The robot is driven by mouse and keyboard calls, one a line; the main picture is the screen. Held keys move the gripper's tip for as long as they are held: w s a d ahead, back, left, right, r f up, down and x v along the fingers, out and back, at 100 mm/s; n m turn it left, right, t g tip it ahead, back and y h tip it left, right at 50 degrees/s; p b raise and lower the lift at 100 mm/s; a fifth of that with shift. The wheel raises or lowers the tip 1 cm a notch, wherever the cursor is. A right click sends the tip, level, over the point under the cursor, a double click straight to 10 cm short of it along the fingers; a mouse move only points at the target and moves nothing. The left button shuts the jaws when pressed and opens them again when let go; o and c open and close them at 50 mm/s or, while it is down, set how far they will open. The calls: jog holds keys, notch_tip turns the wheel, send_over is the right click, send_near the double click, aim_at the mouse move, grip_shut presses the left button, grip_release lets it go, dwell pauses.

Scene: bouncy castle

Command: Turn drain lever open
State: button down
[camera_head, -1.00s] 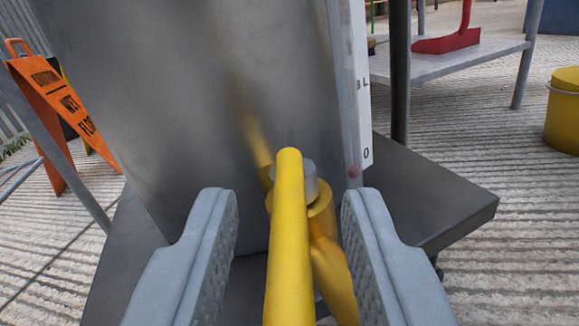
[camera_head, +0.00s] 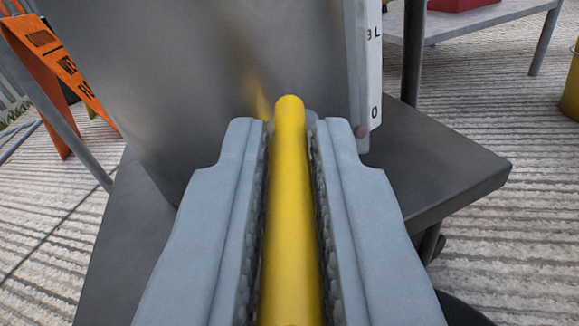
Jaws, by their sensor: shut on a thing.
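The yellow drain lever (camera_head: 290,200) points toward me in the middle of the view, in front of a grey metal tank (camera_head: 200,80). My gripper (camera_head: 290,135) is shut on the lever, with one grey finger on each side of it. The lever's grey pivot and the yellow valve body behind it are mostly hidden by the fingers.
The tank stands on a dark grey platform (camera_head: 440,180). A white level gauge strip (camera_head: 373,70) runs up the tank's right side. An orange wet floor sign (camera_head: 60,70) is at left, a grey table (camera_head: 470,20) at back right, and a yellow container (camera_head: 571,90) at the right edge.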

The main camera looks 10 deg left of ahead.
jog(key=shift+w+d+n+y, duration=0.1)
jog(key=shift+d+n+y, duration=0.3)
jog(key=shift+n+y, duration=0.6)
jog(key=shift+w+d+n+y, duration=0.1)
jog(key=shift+d+n+y, duration=0.4)
jog(key=shift+y, duration=0.8)
jog(key=shift+n+g+y, duration=0.5)
jog(key=shift+n+y, duration=0.1)
jog(key=shift+y, duration=0.3)
jog(key=c, duration=1.5)
grip_release()
jog(key=shift+s, duration=0.1)
jog(key=v, duration=1.7)
jog(key=shift+s+d, duration=0.1)
jog(key=shift+s, duration=0.05)
